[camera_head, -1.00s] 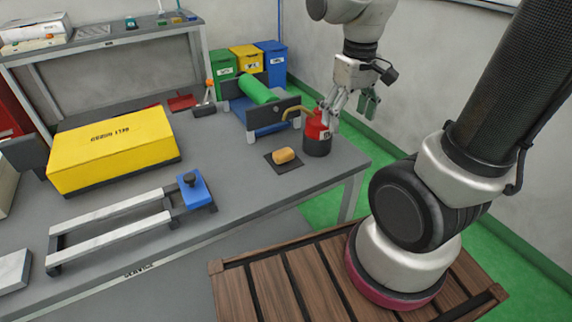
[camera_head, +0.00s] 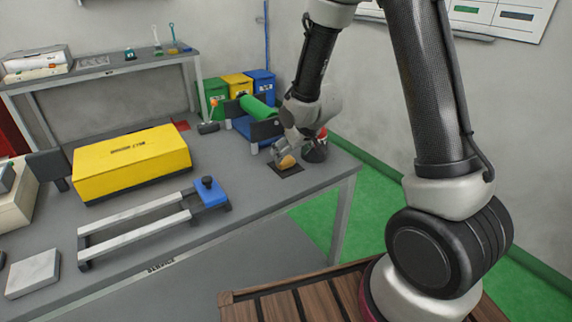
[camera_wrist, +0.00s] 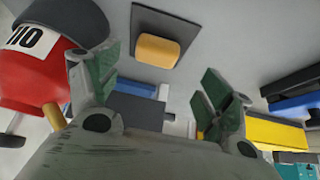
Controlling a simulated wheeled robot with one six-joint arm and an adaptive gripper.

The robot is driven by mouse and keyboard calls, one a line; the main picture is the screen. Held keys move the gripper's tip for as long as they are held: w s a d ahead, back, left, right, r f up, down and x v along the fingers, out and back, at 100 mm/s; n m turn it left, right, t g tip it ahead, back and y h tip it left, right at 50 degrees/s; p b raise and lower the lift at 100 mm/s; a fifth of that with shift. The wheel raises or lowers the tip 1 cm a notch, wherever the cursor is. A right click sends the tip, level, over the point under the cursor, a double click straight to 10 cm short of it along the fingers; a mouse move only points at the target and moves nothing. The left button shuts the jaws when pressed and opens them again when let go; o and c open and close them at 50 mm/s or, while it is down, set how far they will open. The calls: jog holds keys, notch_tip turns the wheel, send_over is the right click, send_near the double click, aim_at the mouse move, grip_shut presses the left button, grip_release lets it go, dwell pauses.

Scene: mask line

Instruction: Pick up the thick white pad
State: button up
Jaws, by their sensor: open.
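A thick whitish slab (camera_head: 33,273), which looks like the white pad, lies flat at the front left of the grey table. It is not recognisable in the wrist view. My gripper (camera_head: 286,152) is far to the right of it, low over the table's right end, by a small orange-yellow block (camera_head: 287,161) on a dark square mat. In the wrist view my gripper (camera_wrist: 155,82) has its green-padded fingers apart with nothing held between them. The orange-yellow block (camera_wrist: 156,50) shows beyond the fingers, apart from them.
A red-and-black can (camera_head: 315,150) stands close beside my gripper; it also shows in the wrist view (camera_wrist: 35,75). A yellow box (camera_head: 132,165) and a rail frame with a blue block (camera_head: 209,192) stand between gripper and slab. A cream box (camera_head: 12,205) stands behind the slab.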

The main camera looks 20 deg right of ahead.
aim_at(286, 159)
jog(key=x, duration=0.5)
jog(key=shift+w+d+f, duration=0.2)
jog(key=shift+w+f, duration=0.05)
jog(key=shift+w, duration=0.05)
jog(key=shift+c, duration=0.4)
jog(key=c, duration=0.9)
jog(key=shift+r, duration=0.2)
